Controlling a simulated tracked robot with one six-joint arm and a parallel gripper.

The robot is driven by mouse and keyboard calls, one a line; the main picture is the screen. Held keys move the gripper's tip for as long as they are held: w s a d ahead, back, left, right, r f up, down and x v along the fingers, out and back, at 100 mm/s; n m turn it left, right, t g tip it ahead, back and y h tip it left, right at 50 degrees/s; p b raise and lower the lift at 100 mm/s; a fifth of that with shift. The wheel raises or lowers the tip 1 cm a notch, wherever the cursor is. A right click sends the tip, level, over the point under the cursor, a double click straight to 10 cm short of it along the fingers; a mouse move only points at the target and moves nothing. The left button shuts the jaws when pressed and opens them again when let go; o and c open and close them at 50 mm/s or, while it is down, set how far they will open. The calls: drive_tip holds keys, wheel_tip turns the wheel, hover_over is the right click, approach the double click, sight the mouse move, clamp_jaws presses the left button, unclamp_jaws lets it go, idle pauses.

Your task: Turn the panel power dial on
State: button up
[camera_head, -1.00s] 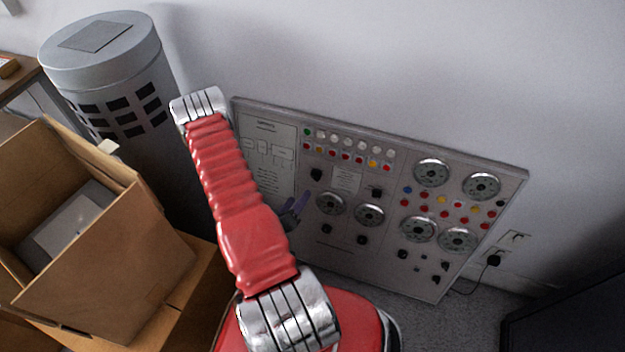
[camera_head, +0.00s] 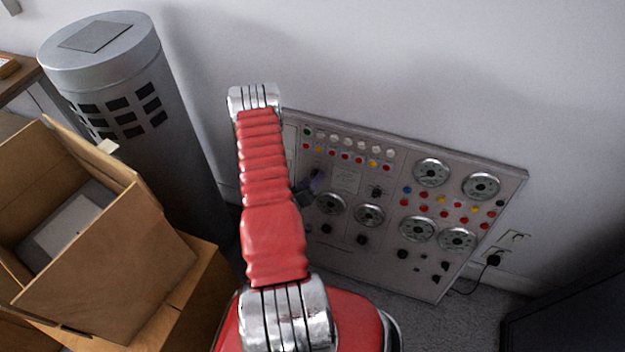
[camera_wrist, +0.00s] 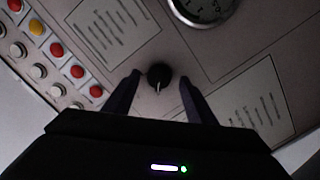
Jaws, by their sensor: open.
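The grey control panel (camera_head: 400,168) leans against the wall, with gauges, coloured lamps and several black knobs. In the wrist view a small black dial (camera_wrist: 160,76) with a white pointer mark sits on the panel face, the mark toward the bottom of the picture. My gripper (camera_wrist: 159,84) is open, one dark finger on each side of this dial, with gaps showing on both sides. In the head view my gripper (camera_head: 311,186) is small and partly hidden by my red arm, at the upper left of the panel. It overlaps the spot of a black knob there.
In the wrist view, red, yellow and white lamps (camera_wrist: 57,50) lie at left, and a round gauge (camera_wrist: 203,8) and printed labels (camera_wrist: 262,92) lie nearby. A grey cylinder (camera_head: 125,85) and an open cardboard box (camera_head: 85,260) stand left of my arm. A plug (camera_head: 493,259) is in the wall at right.

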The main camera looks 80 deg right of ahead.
drive_tip(key=shift+s+d+f, duration=0.1)
drive_tip(key=shift+d+f, duration=0.05)
drive_tip(key=shift+d, duration=0.3)
drive_tip(key=c, duration=1)
